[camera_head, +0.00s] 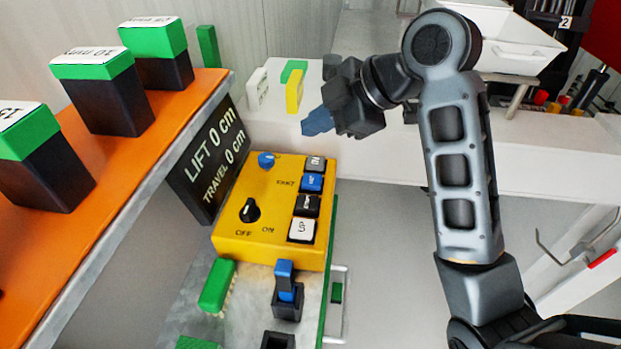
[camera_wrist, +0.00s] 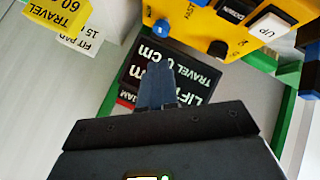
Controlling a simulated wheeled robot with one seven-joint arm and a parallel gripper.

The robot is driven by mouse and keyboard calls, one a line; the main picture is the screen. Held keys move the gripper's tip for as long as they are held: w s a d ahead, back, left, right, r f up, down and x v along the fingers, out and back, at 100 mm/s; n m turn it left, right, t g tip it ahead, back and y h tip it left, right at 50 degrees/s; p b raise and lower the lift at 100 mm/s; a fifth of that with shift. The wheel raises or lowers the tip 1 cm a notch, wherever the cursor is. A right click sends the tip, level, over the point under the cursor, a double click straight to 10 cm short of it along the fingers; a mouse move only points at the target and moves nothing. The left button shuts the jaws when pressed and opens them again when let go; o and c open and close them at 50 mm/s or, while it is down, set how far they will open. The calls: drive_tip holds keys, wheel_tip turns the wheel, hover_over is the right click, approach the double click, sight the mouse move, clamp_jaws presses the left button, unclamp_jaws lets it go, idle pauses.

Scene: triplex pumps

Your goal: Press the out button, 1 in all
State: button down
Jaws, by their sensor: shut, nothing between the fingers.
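A yellow control box (camera_head: 270,215) stands in the middle of the head view with a column of buttons along its right side. The wrist view shows the black one as DOWN (camera_wrist: 238,11) and the white one as UP (camera_wrist: 267,30). Which is the out button I cannot read for certain. My gripper (camera_head: 318,122) is shut and empty, beyond the box's far edge, apart from the buttons.
A blue knob (camera_head: 266,160) and a black OFF/ON knob (camera_head: 250,210) stand on the box. A black display (camera_head: 207,162) reads LIFT 0 cm, TRAVEL 0 cm. An orange shelf (camera_head: 110,175) with green-topped black blocks is at left. A white bench (camera_head: 390,152) runs behind.

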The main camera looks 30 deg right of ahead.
sight(316, 182)
drive_tip(key=shift+f+b, duration=3.25)
drive_tip(key=shift+f, duration=1)
drive_tip(key=shift+f, duration=0.4)
drive_tip(key=shift+f+b, duration=0.55)
drive_tip(key=shift+r, duration=0.1)
drive_tip(key=shift+r+p, duration=0.85)
drive_tip(key=shift+r, duration=0.05)
wheel_tip(316, 182, up, 5)
drive_tip(key=p, duration=0.4)
